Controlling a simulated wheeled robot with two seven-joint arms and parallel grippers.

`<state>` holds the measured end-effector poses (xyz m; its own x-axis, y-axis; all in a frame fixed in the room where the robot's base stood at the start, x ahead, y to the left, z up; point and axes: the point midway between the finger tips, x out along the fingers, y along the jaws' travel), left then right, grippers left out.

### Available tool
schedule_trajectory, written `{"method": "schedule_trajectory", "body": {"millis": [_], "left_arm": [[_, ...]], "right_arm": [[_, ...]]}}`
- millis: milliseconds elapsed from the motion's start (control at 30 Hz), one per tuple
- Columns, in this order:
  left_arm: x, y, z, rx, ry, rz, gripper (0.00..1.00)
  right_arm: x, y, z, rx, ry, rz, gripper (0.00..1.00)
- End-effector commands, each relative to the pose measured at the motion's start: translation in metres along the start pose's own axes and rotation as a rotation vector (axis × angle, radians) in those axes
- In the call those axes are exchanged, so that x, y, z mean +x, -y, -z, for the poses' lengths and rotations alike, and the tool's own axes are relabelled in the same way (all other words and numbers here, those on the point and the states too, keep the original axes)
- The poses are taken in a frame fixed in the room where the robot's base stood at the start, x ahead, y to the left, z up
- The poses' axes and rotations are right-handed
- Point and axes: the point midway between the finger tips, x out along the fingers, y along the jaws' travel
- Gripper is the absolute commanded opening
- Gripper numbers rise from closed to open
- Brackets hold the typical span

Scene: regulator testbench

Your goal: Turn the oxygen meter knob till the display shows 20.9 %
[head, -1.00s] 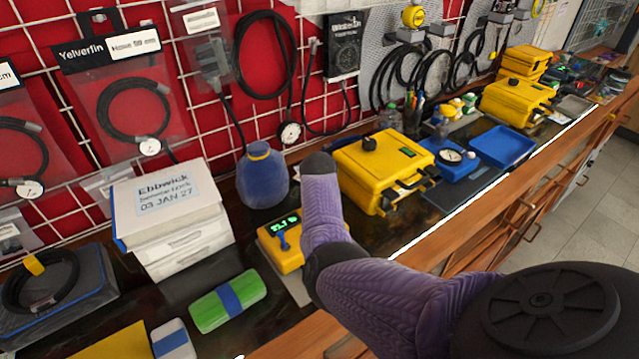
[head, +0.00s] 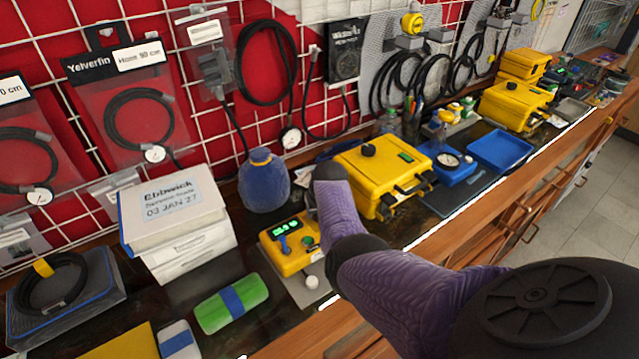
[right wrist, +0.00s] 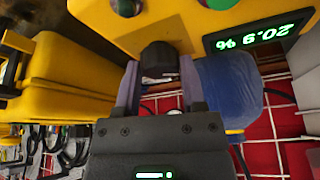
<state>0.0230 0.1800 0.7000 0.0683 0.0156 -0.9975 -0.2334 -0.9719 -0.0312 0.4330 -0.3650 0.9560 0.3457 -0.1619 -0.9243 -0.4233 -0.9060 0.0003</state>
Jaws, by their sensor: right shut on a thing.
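The oxygen meter (head: 283,257) is a small yellow box on the bench in the head view, with a dark display (head: 287,228) and a blue part on its face. In the head view my purple right arm partly hides the gripper and knob. My left gripper is not in view.
A larger yellow case (head: 372,180) stands right of the meter. A blue rounded container (head: 264,183) stands behind it. A green roll with a blue band (head: 212,312) lies in front, and white boxes (head: 183,250) stand left.

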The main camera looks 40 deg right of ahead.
Motion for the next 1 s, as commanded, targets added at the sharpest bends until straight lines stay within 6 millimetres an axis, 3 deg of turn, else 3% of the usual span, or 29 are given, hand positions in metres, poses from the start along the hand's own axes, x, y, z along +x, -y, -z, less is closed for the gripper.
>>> {"method": "schedule_trajectory", "body": {"millis": [100, 133, 267, 567, 667, 833, 1000], "left_arm": [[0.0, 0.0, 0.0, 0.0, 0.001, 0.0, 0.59], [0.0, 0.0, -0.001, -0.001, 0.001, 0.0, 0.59], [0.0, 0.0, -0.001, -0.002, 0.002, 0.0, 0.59], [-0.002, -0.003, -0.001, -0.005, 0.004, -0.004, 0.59], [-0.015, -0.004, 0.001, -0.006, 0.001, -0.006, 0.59], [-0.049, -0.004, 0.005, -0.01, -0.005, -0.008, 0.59], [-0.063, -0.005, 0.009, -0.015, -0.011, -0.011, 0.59]], "right_arm": [[0.0, 0.0, 0.001, 0.0, -0.002, -0.001, 0.0], [0.0, 0.0, 0.001, 0.0, -0.002, -0.001, 0.58], [0.0, 0.0, 0.001, 0.001, -0.001, -0.001, 0.86], [-0.002, 0.0, 0.001, 0.001, -0.001, -0.001, 0.87], [-0.017, -0.001, 0.003, 0.002, -0.002, -0.002, 0.87], [-0.061, 0.0, 0.004, 0.002, -0.004, -0.001, 0.87], [-0.09, 0.0, 0.002, 0.001, -0.003, -0.001, 0.87]]}}
